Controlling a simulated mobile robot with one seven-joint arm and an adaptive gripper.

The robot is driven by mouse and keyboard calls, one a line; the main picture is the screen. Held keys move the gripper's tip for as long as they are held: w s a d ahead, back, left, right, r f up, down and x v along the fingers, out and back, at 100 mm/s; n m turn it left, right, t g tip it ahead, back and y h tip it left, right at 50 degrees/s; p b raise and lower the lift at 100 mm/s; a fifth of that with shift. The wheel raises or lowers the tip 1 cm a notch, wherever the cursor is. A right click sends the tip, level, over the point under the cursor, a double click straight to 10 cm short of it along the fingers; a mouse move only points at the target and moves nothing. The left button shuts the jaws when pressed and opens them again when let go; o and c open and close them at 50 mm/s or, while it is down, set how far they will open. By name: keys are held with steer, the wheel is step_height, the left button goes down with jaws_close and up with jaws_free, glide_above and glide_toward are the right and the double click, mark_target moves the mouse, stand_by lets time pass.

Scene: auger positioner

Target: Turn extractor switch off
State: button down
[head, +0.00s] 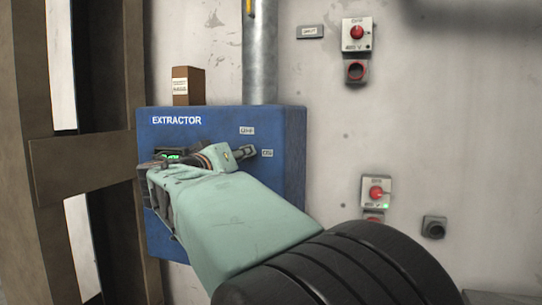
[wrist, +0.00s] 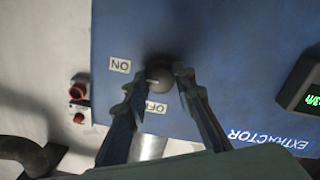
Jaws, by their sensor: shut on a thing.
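The blue extractor box (head: 290,130) is on the wall, lettered EXTRACTOR; its face also fills much of the wrist view (wrist: 225,75). The dark round extractor switch (wrist: 158,68) is on this face. In the wrist view, upside down, the ON label (wrist: 120,65) is left of the switch and the OFF label (wrist: 157,107) is below it. My gripper (wrist: 165,78) is shut on the switch, one finger at each side. In the head view my gripper (head: 236,156) covers most of the switch. I cannot tell which label the switch points to.
A small green display (wrist: 308,85) is on the box face. A metal pipe (head: 262,60) rises behind the box. Red-knobbed wall switches (head: 357,33) and (head: 376,192) are to the right. A brown wooden frame (head: 80,170) stands close on the left.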

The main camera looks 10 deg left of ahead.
steer(key=shift+n+b, duration=0.3)
steer(key=shift+n, duration=0.1)
steer(key=n, duration=1.7)
steer(key=shift+d+t+y, duration=0.1)
steer(key=shift+t+y, duration=0.2)
steer(key=shift+n, duration=0.5)
steer(key=c, duration=1.6)
jaws_free()
steer(key=shift+r, duration=0.1)
steer(key=shift+s, duration=0.1)
